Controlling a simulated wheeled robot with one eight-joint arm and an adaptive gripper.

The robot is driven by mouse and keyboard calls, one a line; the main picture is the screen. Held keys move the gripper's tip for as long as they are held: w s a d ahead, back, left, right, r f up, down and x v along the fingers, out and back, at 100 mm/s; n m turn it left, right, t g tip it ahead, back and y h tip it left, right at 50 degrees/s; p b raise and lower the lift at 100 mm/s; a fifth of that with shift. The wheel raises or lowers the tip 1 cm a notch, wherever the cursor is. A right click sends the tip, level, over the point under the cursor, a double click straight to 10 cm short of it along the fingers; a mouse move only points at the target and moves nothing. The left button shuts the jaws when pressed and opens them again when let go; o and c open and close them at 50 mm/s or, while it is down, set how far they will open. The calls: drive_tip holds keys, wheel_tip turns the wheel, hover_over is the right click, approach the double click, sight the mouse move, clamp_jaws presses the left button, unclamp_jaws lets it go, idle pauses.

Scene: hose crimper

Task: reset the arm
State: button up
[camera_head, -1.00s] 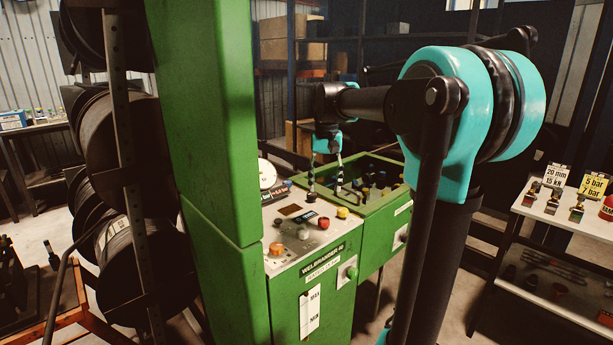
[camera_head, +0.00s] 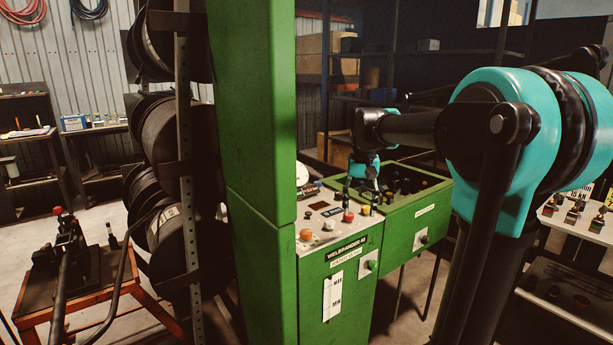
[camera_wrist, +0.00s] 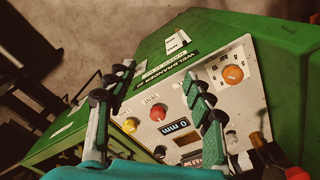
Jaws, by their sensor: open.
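My gripper (camera_head: 361,197) is at the end of my teal and black arm, above the control panel (camera_head: 318,225) of the green machine (camera_head: 330,285). In the wrist view my gripper (camera_wrist: 160,78) is open, its two fingers wide apart with nothing between them. Behind them the panel (camera_wrist: 205,70) shows an orange dial (camera_wrist: 233,75), a red button (camera_wrist: 157,112), a yellow button (camera_wrist: 129,125) and a display (camera_wrist: 176,126) reading 0 mm. I cannot tell how far the fingertips are from the panel.
A tall green column (camera_head: 255,130) stands left of the panel. A rack of dark hose reels (camera_head: 185,140) is left of it. A green bin section (camera_head: 415,215) adjoins the panel. An orange-framed stand (camera_head: 120,285) is at the lower left. A white table (camera_head: 575,228) is at right.

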drive_tip(key=s+d+f+n+t, duration=0.1)
drive_tip(key=s+d+f+t, duration=0.1)
drive_tip(key=s+f, duration=0.8)
drive_tip(key=s+d+f+t, duration=0.1)
drive_tip(key=s+f+t, duration=0.1)
drive_tip(key=s+f, duration=0.9)
wheel_tip(320, 180, down, 3)
drive_tip(key=shift+d+r+n, duration=0.2)
drive_tip(key=shift+d+n, duration=0.15)
drive_tip(key=shift+n, duration=0.05)
drive_tip(key=shift+a, duration=0.1)
